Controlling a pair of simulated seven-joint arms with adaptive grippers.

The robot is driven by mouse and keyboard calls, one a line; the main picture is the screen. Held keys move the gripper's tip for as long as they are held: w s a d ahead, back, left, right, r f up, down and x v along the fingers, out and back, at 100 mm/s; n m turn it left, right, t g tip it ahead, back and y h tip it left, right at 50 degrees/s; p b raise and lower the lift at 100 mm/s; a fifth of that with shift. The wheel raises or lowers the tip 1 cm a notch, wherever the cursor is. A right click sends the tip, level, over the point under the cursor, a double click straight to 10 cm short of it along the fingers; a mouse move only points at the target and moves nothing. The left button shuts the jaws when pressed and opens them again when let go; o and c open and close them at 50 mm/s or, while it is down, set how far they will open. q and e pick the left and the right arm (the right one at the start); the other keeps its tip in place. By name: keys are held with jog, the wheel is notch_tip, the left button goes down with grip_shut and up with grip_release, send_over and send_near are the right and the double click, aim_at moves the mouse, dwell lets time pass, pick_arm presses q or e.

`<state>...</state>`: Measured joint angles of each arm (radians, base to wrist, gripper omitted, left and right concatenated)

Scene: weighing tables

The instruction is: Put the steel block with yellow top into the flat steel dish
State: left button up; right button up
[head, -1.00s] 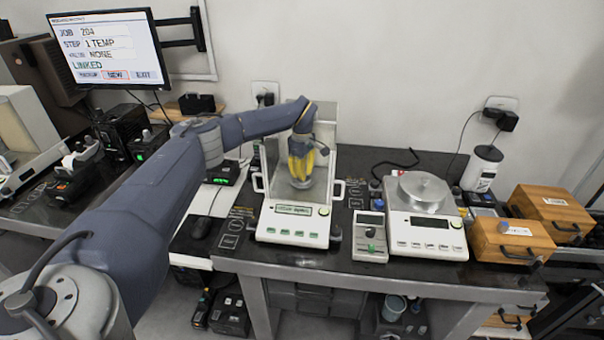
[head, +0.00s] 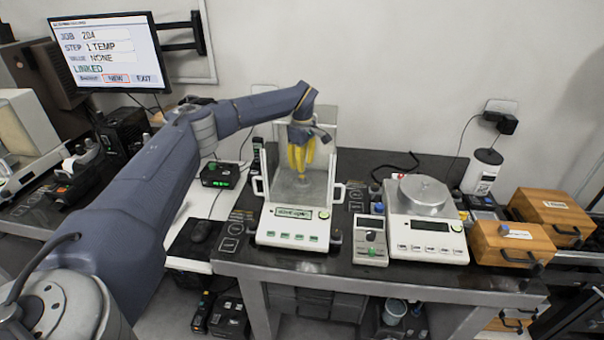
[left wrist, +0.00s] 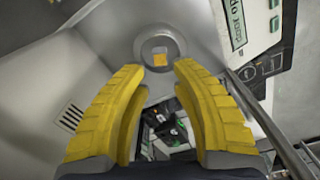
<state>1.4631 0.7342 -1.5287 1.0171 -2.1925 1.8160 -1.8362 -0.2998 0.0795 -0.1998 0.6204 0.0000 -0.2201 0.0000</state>
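In the head view the block and dish are small and hard to make out beneath the fingers. My left gripper (left wrist: 160,72) has yellow fingers spread apart with nothing between them. In the head view the left gripper (head: 301,170) hangs inside the glass shield, above the dish and apart from it. My right gripper is not in view.
Glass walls and white side handles (head: 338,192) surround the left gripper closely. A second balance with a round pan (head: 424,193) stands to the right, beside a small control box (head: 371,240). Wooden boxes (head: 512,243) stand farther right. A monitor (head: 105,50) is at the left.

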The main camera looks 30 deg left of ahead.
pick_arm(q)
notch_tip(320, 180, up, 6)
jog(key=shift+r, duration=0.15)
dwell(0.6)
